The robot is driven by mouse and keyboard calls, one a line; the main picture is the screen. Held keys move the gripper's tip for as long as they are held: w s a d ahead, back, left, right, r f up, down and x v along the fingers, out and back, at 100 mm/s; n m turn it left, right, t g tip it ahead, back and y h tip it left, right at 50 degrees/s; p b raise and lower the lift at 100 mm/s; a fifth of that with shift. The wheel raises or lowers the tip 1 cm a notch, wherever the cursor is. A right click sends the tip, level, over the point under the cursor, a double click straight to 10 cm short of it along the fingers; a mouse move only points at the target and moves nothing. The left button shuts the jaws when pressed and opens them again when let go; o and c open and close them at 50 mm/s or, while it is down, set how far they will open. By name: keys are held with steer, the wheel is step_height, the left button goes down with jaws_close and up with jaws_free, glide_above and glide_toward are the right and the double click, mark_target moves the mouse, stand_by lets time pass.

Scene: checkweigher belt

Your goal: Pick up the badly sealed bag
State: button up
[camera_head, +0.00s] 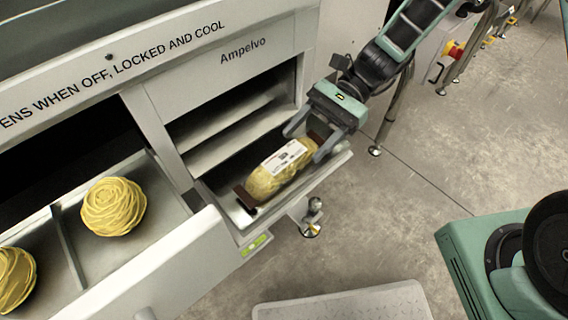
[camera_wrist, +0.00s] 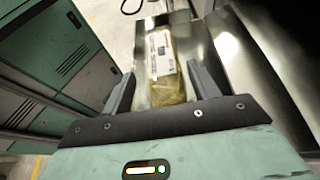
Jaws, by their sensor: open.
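In the wrist view the bag (camera_wrist: 167,88) lies between the spread fingers of my gripper (camera_wrist: 164,84). I see a gap on both sides of the bag. The state of its seals is too small to judge.
Yellow pasta nests (camera_head: 113,206) sit in an open drawer (camera_head: 165,245) at left, parted by a divider. The machine's cabinet (camera_head: 150,110) rises behind the tray. A grey step (camera_head: 345,305) stands at the bottom on open concrete floor.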

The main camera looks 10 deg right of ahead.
mark_target(296, 148)
steer(key=b+x, duration=0.1)
steer(key=x, duration=0.4)
steer(key=shift+w+a+r, duration=0.1)
steer(key=shift+w, duration=0.05)
steer(key=c, duration=0.9)
